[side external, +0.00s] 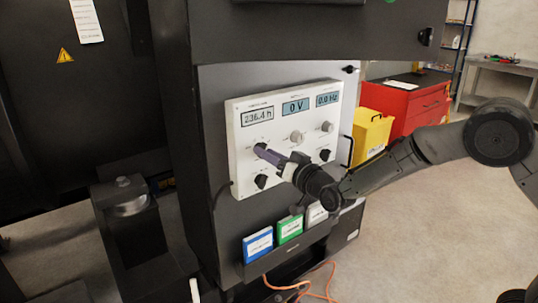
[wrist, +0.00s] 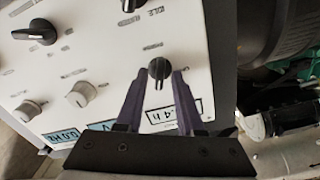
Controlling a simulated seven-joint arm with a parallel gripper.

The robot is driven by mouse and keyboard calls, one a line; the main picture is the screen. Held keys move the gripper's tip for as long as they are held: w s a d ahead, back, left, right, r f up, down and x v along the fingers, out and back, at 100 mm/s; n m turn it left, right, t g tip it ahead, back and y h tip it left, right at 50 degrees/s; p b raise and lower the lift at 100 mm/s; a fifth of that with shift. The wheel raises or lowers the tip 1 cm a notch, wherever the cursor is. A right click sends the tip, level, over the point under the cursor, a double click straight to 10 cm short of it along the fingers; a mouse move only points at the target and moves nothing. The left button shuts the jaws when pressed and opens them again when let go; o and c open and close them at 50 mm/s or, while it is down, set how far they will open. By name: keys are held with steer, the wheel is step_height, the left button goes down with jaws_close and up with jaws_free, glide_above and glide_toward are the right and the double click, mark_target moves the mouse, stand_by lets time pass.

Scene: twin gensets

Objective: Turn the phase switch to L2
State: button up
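The white control panel (side external: 240,165) stands upright and carries several knobs. My gripper (side external: 262,150) is at the upper left knob, under the hours display; in the wrist view its fingertips (wrist: 161,73) flank this black knob (wrist: 159,67). The fingers stand apart with the knob between them; contact is not clear. Its pointer aims toward the hours display. Other black knobs are the lower left one (side external: 261,181), also in the wrist view (wrist: 129,4), and the lower right one (side external: 325,155). My gripper hides most of the lower middle. The labels are too small to tell which is the phase switch.
Two grey knobs (side external: 297,137) (side external: 327,127) sit right of the gripped area. The displays (side external: 295,106) read 236.4 h, 0 V and 0.0 Hz. Blue (side external: 258,244), green (side external: 289,227) and white boxes stand on a ledge below. A yellow bin (side external: 370,137) and red cabinet stand behind.

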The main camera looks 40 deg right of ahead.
stand_by(0.3)
steer(key=s, duration=1.4)
steer(key=shift+w+d, duration=0.1)
steer(key=s+d+r, duration=0.2)
steer(key=s+r, duration=0.1)
steer(key=r, duration=0.3)
steer(key=s+d+r, duration=0.3)
steer(key=r, duration=0.3)
steer(key=s+f+n+g, duration=0.1)
steer(key=s+f+g, duration=0.3)
steer(key=s, duration=0.3)
steer(key=s+d+f+n+g, duration=0.1)
steer(key=s+f+n+g, duration=0.1)
steer(key=s+f+g, duration=0.2)
steer(key=s+f+n+g, duration=0.1)
steer(key=s+f+g, duration=0.3)
steer(key=s, duration=0.6)
steer(key=shift+d+f+n, duration=0.15)
steer(key=shift+f+n, duration=0.15)
steer(key=shift+f, duration=0.65)
steer(key=shift+w, duration=0.1)
